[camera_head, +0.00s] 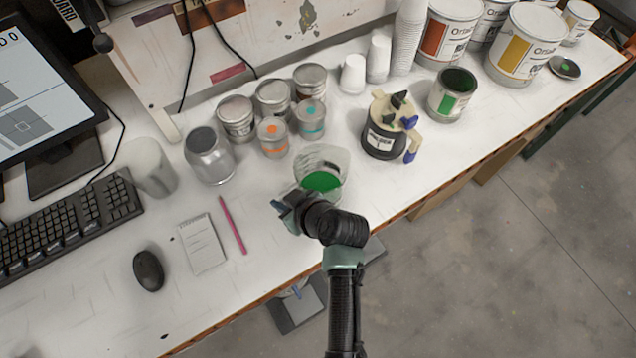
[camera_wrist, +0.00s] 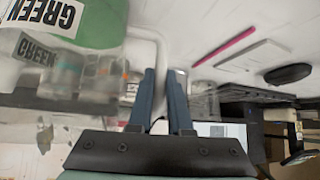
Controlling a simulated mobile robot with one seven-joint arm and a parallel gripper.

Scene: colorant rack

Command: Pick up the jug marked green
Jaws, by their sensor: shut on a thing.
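The jug marked green (camera_head: 322,163) is a clear jug with green liquid in it, near the middle of the bench in the head view. In the wrist view the jug (camera_wrist: 95,25) fills the top left, with a GREEN label on its side. Its pale handle runs down to my gripper (camera_wrist: 163,80), whose two blue fingers are closed on it. In the head view my gripper (camera_head: 286,204) is at the near left side of the jug, and my wrist hides the jug's lower part. I cannot tell whether the jug's base touches the bench.
Several small paint cans (camera_head: 273,137) stand behind the jug. A dark dispenser pot (camera_head: 384,143) and a green-labelled can (camera_head: 452,95) are to the right. A pink pen (camera_head: 233,224), a notepad (camera_head: 200,243) and a mouse (camera_head: 148,270) lie left. The bench's front edge (camera_head: 415,208) is close.

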